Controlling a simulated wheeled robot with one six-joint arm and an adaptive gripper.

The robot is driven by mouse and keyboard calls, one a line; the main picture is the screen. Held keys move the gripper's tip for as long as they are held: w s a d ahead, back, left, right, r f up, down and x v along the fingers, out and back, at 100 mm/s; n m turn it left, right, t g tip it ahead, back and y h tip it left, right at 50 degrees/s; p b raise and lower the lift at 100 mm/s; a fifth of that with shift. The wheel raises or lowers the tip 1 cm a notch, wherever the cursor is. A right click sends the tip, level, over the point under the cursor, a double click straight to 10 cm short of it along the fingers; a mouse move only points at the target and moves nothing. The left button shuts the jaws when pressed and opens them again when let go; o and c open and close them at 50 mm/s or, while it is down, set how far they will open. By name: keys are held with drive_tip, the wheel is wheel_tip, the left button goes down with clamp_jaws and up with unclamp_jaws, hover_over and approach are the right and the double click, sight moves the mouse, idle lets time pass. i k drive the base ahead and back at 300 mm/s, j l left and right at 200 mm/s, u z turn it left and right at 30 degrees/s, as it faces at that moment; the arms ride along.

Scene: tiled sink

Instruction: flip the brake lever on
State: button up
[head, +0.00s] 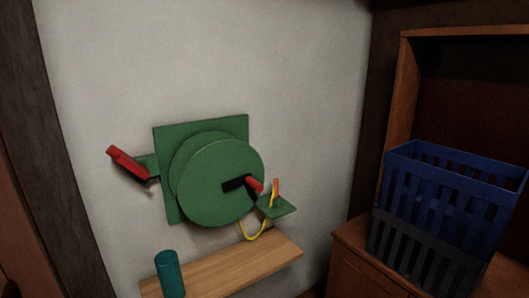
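A green wall device (213,180) with a square back plate and a thick round disc is mounted on the pale wall. A red lever (127,161) sticks out from a green bracket on its left side, tilted with its upper end to the left. A dark crank arm with a short red handle (254,185) sits on the disc's face. A small orange piece (275,189) stands upright by a green shelf-like bracket (277,207) at the lower right. No label shows which part is the brake lever. My gripper is not in view.
A wooden shelf (235,262) juts out below the device, with a teal cylinder (170,274) at its left. A yellow loop (256,234) hangs under the right bracket. Wall above is bare.

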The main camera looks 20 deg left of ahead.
sight(123, 158)
drive_tip(key=u, duration=1.8)
drive_tip(key=j+z, duration=0.15)
drive_tip(key=j, duration=0.45)
